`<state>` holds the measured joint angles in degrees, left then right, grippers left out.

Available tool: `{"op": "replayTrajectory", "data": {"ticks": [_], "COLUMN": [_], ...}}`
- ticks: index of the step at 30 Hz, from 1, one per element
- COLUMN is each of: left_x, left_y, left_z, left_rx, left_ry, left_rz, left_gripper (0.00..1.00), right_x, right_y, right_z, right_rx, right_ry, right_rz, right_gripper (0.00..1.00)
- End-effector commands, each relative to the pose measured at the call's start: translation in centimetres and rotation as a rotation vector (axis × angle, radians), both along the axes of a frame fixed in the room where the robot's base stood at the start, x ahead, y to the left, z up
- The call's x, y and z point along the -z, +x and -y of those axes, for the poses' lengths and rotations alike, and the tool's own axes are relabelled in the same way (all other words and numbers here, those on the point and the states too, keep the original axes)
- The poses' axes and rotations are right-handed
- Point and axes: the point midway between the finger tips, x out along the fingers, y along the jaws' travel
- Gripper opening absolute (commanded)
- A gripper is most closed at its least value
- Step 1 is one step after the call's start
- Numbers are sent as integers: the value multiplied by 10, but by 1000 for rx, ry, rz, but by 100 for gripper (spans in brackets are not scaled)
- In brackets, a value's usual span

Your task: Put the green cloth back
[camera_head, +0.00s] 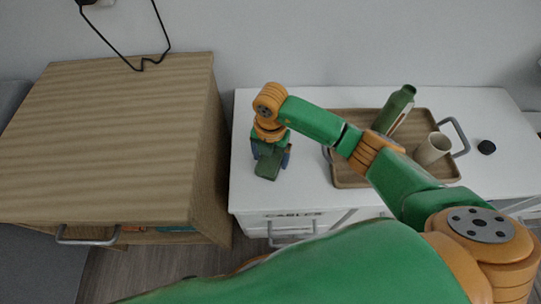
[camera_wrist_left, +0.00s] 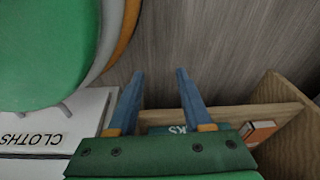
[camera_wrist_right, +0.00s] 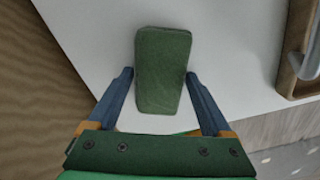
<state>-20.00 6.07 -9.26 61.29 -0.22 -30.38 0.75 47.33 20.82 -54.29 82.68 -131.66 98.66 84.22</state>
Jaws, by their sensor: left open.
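The green cloth (camera_wrist_right: 163,70) is a flat, rounded rectangle on the white desk top. It also shows in the head view (camera_head: 267,171), near the desk's left front edge. My right gripper (camera_wrist_right: 160,73) is open and points down over the cloth, with one blue finger at each side of it. The cloth's right edge looks close to the right finger; I cannot tell if they touch. My left gripper (camera_wrist_left: 159,72) is open and empty in the left wrist view, above the floor. A white drawer front (camera_wrist_left: 40,138) there reads "CLOTHS", upside down. The left gripper is hidden in the head view.
A wooden tray (camera_head: 347,172) on the white desk (camera_head: 310,206) carries a green bottle (camera_head: 397,106) and a beige cup (camera_head: 433,149). A black round item (camera_head: 486,147) lies to its right. A drawer front reads "CABLES" (camera_head: 294,215).

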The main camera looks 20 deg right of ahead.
Motion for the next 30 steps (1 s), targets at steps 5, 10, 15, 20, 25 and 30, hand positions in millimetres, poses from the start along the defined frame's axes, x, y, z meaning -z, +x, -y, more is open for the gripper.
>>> {"op": "replayTrajectory", "data": {"ticks": [5, 10, 15, 20, 25, 30], "left_x": [0, -3, -8, -11, -12, -10], "left_y": [-1, -2, -16, -28, -33, -34], "left_z": [0, -2, -13, -23, -28, -29], "left_rx": [0, 0, 0, 0, -1, -2], "left_ry": [0, 2, 18, 29, 35, 36], "left_rz": [-1, 1, -7, -6, -5, -5], "left_gripper": [50, 50, 50, 50, 50, 50], "right_x": [0, -9, -57, -99, -121, -124], "right_y": [0, 0, 1, 1, 0, 0], "right_z": [0, 0, 0, 0, 0, 0], "right_rx": [0, 0, 0, 0, 0, 0], "right_ry": [0, -1, -1, 0, 0, -1], "right_rz": [0, 1, 4, 4, 1, -1], "right_gripper": [100, 100, 100, 100, 100, 100]}}
